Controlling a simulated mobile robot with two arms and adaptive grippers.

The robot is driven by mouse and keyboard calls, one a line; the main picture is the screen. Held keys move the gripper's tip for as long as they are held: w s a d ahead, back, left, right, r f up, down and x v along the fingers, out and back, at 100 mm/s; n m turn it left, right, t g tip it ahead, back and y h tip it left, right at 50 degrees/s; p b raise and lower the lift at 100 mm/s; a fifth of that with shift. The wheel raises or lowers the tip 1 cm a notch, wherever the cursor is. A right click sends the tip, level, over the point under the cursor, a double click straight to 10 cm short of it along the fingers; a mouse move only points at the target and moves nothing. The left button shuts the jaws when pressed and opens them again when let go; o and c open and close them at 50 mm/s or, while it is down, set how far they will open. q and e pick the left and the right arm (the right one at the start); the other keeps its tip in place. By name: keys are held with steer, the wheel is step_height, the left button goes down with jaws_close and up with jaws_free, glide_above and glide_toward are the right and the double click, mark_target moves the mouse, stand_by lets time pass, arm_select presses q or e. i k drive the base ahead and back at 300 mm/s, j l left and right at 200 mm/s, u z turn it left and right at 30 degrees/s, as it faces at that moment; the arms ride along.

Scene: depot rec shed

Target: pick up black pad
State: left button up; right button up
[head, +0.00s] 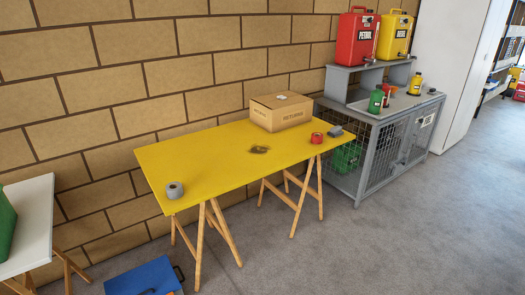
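A small dark grey, block-like thing (335,131) lies at the right end of the yellow table (215,167), beside a red roll; it may be the black pad, but it is too small to be sure. A flat, dark, brownish patch or thing (259,149) lies near the middle of the tabletop; I cannot tell what it is. Neither of my grippers is in the head view.
A grey roll (175,190), a red roll (317,138) and a cardboard box (281,112) stand on the yellow table. A grey mesh cage (375,150) stands to its right, a white table (30,225) to its left, a blue case (143,278) on the floor. Floor at right is clear.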

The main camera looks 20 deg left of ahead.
mark_target(336, 131)
steer(key=i+z, duration=0.15)
steer(key=i, duration=0.85)
